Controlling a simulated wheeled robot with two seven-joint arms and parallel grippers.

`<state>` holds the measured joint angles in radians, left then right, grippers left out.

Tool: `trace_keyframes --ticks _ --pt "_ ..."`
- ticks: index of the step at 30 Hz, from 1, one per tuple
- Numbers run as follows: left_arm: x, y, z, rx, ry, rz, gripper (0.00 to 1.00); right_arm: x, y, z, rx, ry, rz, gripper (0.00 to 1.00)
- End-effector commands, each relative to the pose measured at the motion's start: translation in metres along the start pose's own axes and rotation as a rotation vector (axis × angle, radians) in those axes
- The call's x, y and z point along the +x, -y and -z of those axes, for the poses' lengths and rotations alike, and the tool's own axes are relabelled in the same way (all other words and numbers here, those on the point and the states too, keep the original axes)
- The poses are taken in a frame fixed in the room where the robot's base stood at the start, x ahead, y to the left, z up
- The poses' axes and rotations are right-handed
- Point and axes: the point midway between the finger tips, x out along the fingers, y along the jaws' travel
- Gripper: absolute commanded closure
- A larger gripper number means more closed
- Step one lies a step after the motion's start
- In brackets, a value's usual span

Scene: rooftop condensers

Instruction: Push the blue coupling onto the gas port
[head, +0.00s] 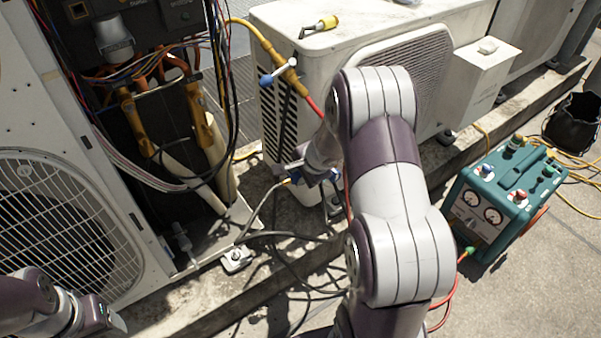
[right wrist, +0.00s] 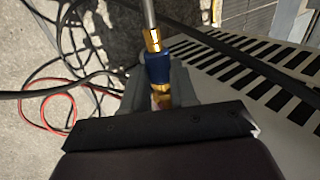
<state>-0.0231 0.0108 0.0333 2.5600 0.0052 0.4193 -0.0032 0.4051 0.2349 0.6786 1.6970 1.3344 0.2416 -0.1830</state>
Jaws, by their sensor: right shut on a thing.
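The blue coupling (right wrist: 157,68) is held between the fingers of my right gripper (right wrist: 157,84) in the right wrist view. A brass end (right wrist: 163,95) shows on its near side. On its far side a brass fitting (right wrist: 152,40) on a thin silver tube (right wrist: 149,12) lines up with it and appears to touch it. I take this fitting for the gas port; how far the coupling sits on it I cannot tell. In the head view my right gripper (head: 312,176) is beside the white condenser, partly hidden. My left gripper (head: 104,318) is at the bottom left; its fingers are unclear.
An opened condenser (head: 70,215) with wires and pipes stands at left. A blue-handled valve (head: 278,73) hangs on a hose. A teal machine (head: 500,200) stands at right. Dark cables cross the ground.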

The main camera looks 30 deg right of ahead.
Motion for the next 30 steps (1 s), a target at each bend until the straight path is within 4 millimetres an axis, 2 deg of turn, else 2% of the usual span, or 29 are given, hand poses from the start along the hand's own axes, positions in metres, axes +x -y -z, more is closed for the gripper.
trace_keyframes --ticks 30 --pt "-0.0017 0.0000 0.0002 0.000 0.000 0.000 0.40 -0.0001 0.0003 0.0098 0.000 0.000 0.000 1.00"
